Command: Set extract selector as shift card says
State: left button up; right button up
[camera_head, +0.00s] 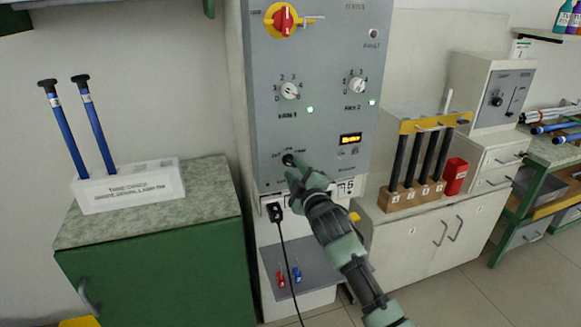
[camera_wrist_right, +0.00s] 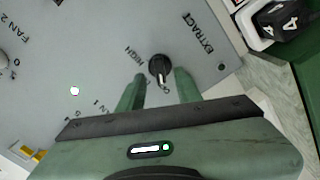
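The extract selector (camera_wrist_right: 158,66) is a black knob on the grey control panel, beside the printed words EXTRACT and HIGH in the right wrist view. A pale pointer mark on it points toward the bottom of that picture. It also shows in the head view (camera_head: 288,159), partly covered by my gripper. My right gripper (camera_wrist_right: 158,88) is open, its two green fingers apart on either side just short of the knob; whether they touch it cannot be told. It shows at the panel in the head view (camera_head: 292,170). I see no readable shift card. My left gripper is out of view.
Two numbered dials (camera_head: 290,90) with green lamps, a red-and-yellow main switch (camera_head: 282,20) and an amber display (camera_head: 350,139) share the panel. A black plug and cable (camera_head: 275,213) hang below. A rod rack (camera_head: 398,196) and red cup (camera_head: 455,176) stand right; a green cabinet (camera_head: 150,270) left.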

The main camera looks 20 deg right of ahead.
aim_at(290, 162)
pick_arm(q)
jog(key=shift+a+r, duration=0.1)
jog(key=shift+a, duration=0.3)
pick_arm(e)
jog(key=shift+w+a, duration=0.1)
jog(key=shift+w, duration=1.1)
grip_shut()
